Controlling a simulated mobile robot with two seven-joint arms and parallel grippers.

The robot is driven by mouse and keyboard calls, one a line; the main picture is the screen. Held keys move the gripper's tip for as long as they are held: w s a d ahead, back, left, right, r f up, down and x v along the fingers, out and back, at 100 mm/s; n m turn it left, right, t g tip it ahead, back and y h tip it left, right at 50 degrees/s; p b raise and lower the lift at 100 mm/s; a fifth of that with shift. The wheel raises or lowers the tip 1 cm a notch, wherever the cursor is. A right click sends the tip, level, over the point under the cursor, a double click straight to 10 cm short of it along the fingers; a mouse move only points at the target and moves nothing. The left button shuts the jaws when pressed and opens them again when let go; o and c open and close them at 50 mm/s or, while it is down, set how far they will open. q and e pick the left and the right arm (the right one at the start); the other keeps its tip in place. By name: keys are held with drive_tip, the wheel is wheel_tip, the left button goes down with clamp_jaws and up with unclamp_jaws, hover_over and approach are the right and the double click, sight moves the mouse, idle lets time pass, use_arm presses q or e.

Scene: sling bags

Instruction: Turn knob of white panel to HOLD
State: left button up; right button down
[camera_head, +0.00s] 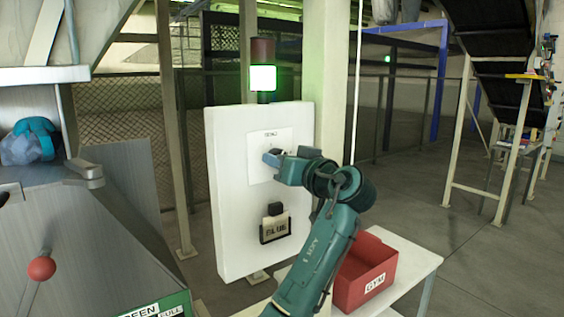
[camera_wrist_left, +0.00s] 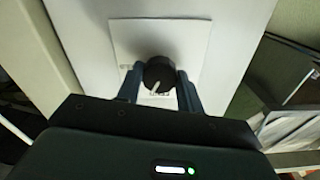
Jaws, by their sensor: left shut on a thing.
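The white panel (camera_head: 226,200) stands upright and carries a square label plate (camera_head: 262,139) with small lettering at its top that I cannot read surely. The dark round knob (camera_wrist_left: 159,70) sits on this plate; in the head view my gripper partly covers it. My left gripper (camera_head: 273,157) is at the plate, and the left wrist view shows its two fingers (camera_wrist_left: 159,82) shut on the knob, one on each side. A pale pointer line shows on the knob, with lettering just beyond it, too small to read. My right gripper is in neither view.
A lamp post with a lit green-white lamp (camera_head: 262,78) rises behind the panel. A black holder marked BLUE (camera_head: 275,229) hangs lower on the panel. A red bin marked GYM (camera_head: 367,274) stands on a white table (camera_head: 418,262). A red-ball lever (camera_head: 42,268) is at left.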

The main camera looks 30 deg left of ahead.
use_arm(q)
drive_tip(key=m, duration=1.2)
drive_tip(key=shift+p, duration=0.3)
drive_tip(key=shift+m, duration=0.4)
drive_tip(key=o, duration=1)
drive_tip(key=b+v, duration=0.3)
drive_tip(key=v, duration=1)
drive_tip(key=shift+b, duration=0.35)
drive_tip(key=shift+s+d, duration=0.1)
